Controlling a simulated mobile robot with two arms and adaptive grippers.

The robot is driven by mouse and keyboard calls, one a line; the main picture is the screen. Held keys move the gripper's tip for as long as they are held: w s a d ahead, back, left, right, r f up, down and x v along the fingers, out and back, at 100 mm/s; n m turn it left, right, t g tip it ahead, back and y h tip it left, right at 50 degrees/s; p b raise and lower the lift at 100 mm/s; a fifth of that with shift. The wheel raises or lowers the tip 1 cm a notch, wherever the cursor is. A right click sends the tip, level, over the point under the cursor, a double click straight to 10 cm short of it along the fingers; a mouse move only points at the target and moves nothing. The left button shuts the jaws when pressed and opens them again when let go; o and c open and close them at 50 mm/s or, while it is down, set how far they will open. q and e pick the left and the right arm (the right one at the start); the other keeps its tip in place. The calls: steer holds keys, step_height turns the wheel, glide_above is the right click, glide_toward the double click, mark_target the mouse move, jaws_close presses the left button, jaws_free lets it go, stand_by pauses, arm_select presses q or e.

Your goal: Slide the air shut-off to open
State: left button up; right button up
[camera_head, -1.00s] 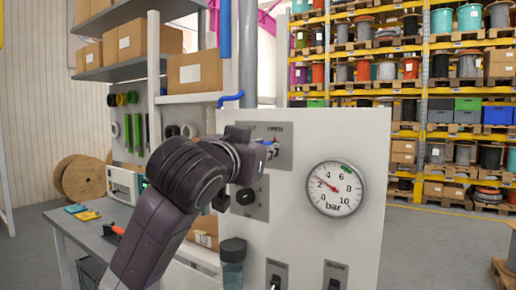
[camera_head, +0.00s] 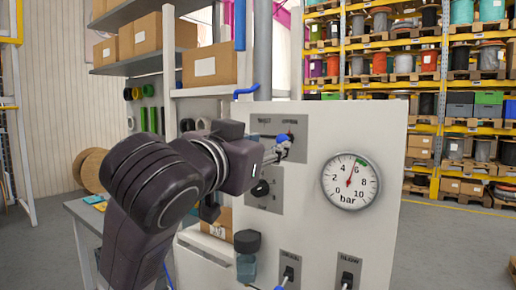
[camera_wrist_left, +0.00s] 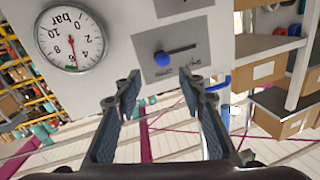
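The air shut-off is a slider with a blue knob (camera_head: 281,141) on a grey plate (camera_head: 299,151) high on the white panel. In the left wrist view, where the picture is upside down, the blue knob (camera_wrist_left: 162,59) sits at the left end of its dark slot, at the OPEN label's end. My left gripper (camera_head: 287,147) is close in front of the knob. In the left wrist view its fingers (camera_wrist_left: 158,88) are apart with nothing between them, and the knob shows just beyond the tips. My right gripper is not in view.
A round pressure gauge (camera_head: 350,182) on the panel reads between 4 and 6 bar. A dark-capped bowl (camera_head: 246,266) stands out at the panel's left edge.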

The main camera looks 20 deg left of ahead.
arm_select(q)
steer(key=s, duration=0.4)
steer(key=shift+a, duration=0.25)
steer(key=shift+w+f, duration=0.1)
